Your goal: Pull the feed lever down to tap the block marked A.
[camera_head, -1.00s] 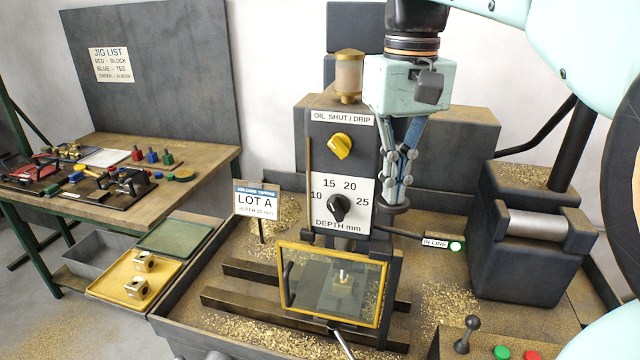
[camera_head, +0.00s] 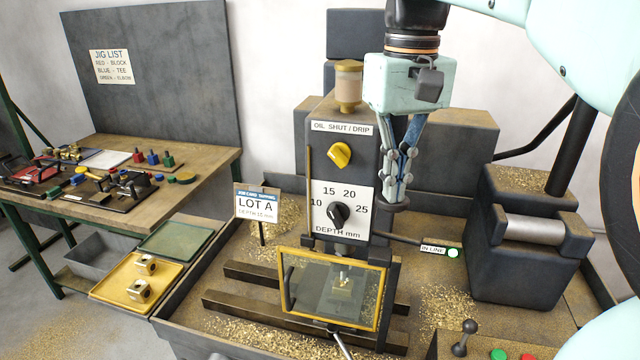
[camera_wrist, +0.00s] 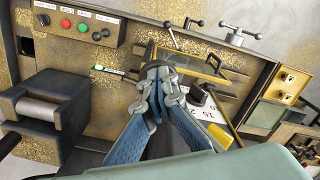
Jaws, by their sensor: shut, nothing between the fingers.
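My gripper (camera_head: 397,203) is shut and empty, pointing down at the right side of the drill head (camera_head: 335,165). It also shows in the wrist view (camera_wrist: 158,72). A dark rounded piece lies right at the fingertips; I cannot tell whether it is the feed lever's end or whether the fingers touch it. A dark rod runs right from the head below the fingers. A brass block (camera_head: 343,286) sits behind the yellow-framed guard (camera_head: 283,262), under a grey spindle; I cannot read a letter on it. The LOT A sign (camera_head: 257,205) stands left of the head.
A yellow tray (camera_head: 112,292) with two brass pieces lies at the left, beside a green tray (camera_head: 168,240). A dark housing with a roller (camera_head: 525,250) stands to the right. The IN LINE lamp (camera_head: 453,253) glows green. Buttons and a knobbed lever (camera_head: 465,335) are in front.

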